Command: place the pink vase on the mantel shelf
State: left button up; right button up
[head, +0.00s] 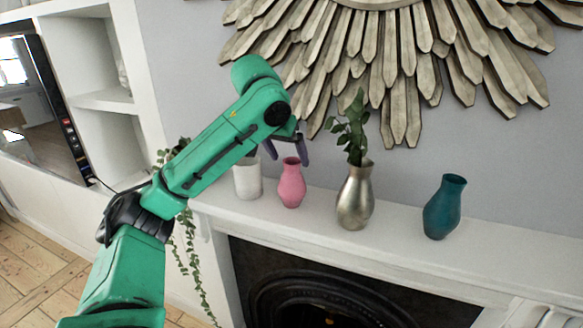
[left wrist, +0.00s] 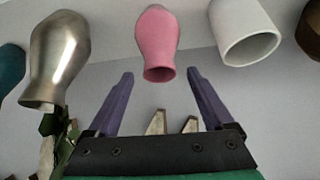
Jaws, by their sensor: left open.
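The pink vase (head: 291,187) stands upright on the white mantel shelf (head: 398,222), between a white pot and a silver vase. In the left wrist view, which looks upside down, the pink vase (left wrist: 157,38) has its mouth pointing down the picture. My left gripper (head: 287,153) is open and empty at the top of the pink vase. In the left wrist view its purple fingertips (left wrist: 160,73) lie on either side of the vase's mouth, apart from it. I cannot tell the exact depth between them. My right gripper is not in view.
The silver vase (head: 355,197) with leafy stems stands right of the pink vase, the white pot (head: 248,178) left. A teal vase (head: 443,208) stands farther right. A sunburst wall ornament (head: 400,60) hangs above. The shelf is clear between the silver and teal vases.

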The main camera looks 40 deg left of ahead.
pick_arm(q)
jog(key=p+v, duration=0.1)
jog(key=v, duration=0.6)
jog(key=shift+s+r, duration=0.2)
jog(key=shift+s, duration=0.05)
jog(key=shift+w+d, duration=0.1)
